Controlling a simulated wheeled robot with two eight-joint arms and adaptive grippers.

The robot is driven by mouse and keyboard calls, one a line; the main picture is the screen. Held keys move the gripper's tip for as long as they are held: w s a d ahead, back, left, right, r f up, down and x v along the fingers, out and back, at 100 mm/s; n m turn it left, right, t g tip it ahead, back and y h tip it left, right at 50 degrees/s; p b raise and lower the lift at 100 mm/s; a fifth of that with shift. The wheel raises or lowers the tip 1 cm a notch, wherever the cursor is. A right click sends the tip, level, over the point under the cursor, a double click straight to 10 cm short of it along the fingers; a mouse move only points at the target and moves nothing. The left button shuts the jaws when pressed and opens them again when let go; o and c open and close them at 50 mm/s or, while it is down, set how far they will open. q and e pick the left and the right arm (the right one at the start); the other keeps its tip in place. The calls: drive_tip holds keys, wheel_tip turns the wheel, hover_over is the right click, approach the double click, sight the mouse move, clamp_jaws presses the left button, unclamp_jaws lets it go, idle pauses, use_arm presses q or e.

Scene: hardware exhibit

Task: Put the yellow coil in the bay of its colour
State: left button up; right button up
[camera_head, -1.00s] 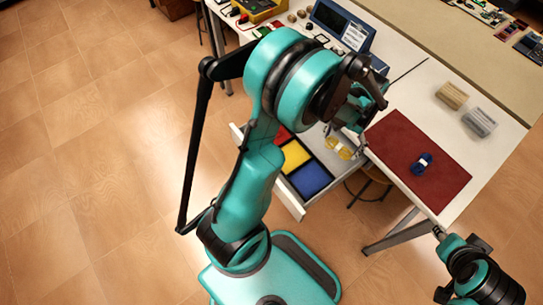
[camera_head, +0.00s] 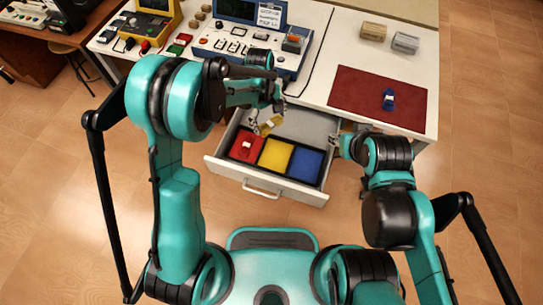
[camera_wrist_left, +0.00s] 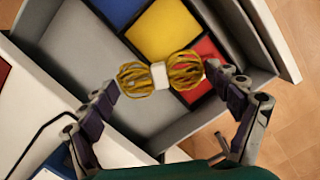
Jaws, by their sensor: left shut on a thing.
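The yellow coil (camera_head: 268,126), with a white band round its middle, is in my left gripper (camera_head: 266,116) above the open drawer. In the left wrist view the coil (camera_wrist_left: 135,80) lies crosswise between the two fingers of that gripper (camera_wrist_left: 162,82). The drawer holds a red bay (camera_head: 236,153), a yellow bay (camera_head: 275,155) and a blue bay (camera_head: 306,165). The yellow bay (camera_wrist_left: 160,32) looks empty where it shows. My right gripper (camera_head: 340,144) is by the drawer's right side; its fingers are too small to read.
A red coil (camera_head: 246,146) with a white band lies in the red bay. A blue coil (camera_head: 389,100) lies on the dark red mat (camera_head: 350,95). Two blocks (camera_head: 374,31) (camera_head: 405,42) and a blue instrument (camera_head: 222,38) stand on the worktop. The drawer's grey back part (camera_head: 305,124) is bare.

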use_arm(q)
drive_tip(key=d+f+n, duration=0.3)
drive_tip(key=d+n, duration=0.3)
drive_tip(key=d, duration=0.6)
drive_tip(key=b, duration=0.5)
hover_over(276, 156)
drive_tip(key=shift+t+h, duration=0.3)
drive_tip(key=shift+t, duration=0.1)
drive_tip(key=f, duration=0.7)
drive_tip(key=shift+w+a, duration=0.1)
drive_tip(key=shift+a, duration=0.1)
wheel_tip(276, 156, down, 4)
drive_tip(key=shift+f+b, duration=0.15)
drive_tip(key=shift+b, duration=1)
